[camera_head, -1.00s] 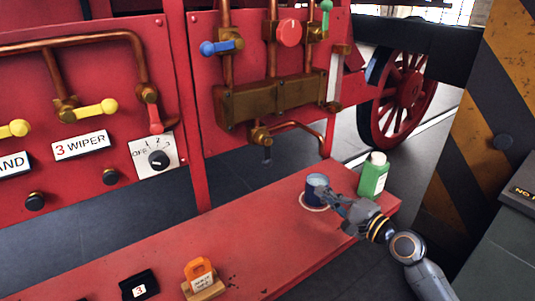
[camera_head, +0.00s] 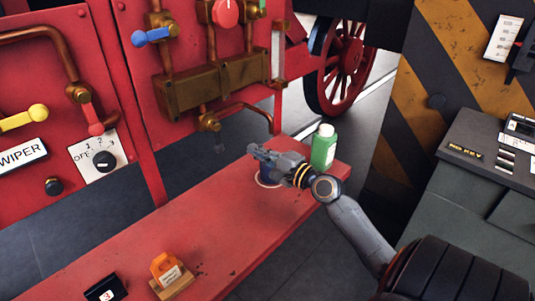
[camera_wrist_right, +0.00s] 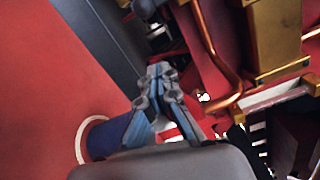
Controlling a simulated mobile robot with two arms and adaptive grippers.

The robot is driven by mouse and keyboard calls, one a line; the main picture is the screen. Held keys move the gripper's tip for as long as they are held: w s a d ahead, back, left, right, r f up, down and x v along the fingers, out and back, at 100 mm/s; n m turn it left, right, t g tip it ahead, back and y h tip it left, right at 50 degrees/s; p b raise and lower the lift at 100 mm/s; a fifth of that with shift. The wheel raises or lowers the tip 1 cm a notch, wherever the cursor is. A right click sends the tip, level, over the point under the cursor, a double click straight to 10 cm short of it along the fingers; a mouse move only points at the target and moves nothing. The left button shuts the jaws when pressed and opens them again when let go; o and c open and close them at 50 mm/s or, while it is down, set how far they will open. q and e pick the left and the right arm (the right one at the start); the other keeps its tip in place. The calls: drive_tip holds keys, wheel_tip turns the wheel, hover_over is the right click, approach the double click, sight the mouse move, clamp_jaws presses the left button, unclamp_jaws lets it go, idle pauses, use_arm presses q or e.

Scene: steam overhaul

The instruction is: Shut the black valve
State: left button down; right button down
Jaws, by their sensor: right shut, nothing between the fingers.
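A brass valve (camera_head: 210,121) sits under the brass block on the red panel. Its dark handle (camera_head: 219,144) hangs down, small and hard to make out in the head view. In the right wrist view a round black knob (camera_wrist_right: 143,8) shows at the top edge, beyond the fingertips. My right gripper (camera_head: 253,151) is shut and empty, over the bench and right of the valve, apart from it. It also shows in the right wrist view (camera_wrist_right: 160,72). My left gripper is not in view.
A blue mug (camera_head: 268,180) stands on the red bench (camera_head: 205,235), partly hidden under my right gripper. A green bottle (camera_head: 323,148) stands to its right. An orange tag on a wooden block (camera_head: 168,274) and a black card holder (camera_head: 105,290) are at the near end.

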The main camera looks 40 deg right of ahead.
sight(218, 138)
drive_tip(key=w+a+p, duration=0.2)
drive_tip(key=a, duration=0.1)
drive_tip(key=w+a, duration=0.1)
drive_tip(key=w, duration=0.1)
drive_tip(key=shift+a+r+p, duration=0.2)
drive_tip(key=shift+r+p, duration=0.15)
drive_tip(key=shift+p, duration=0.05)
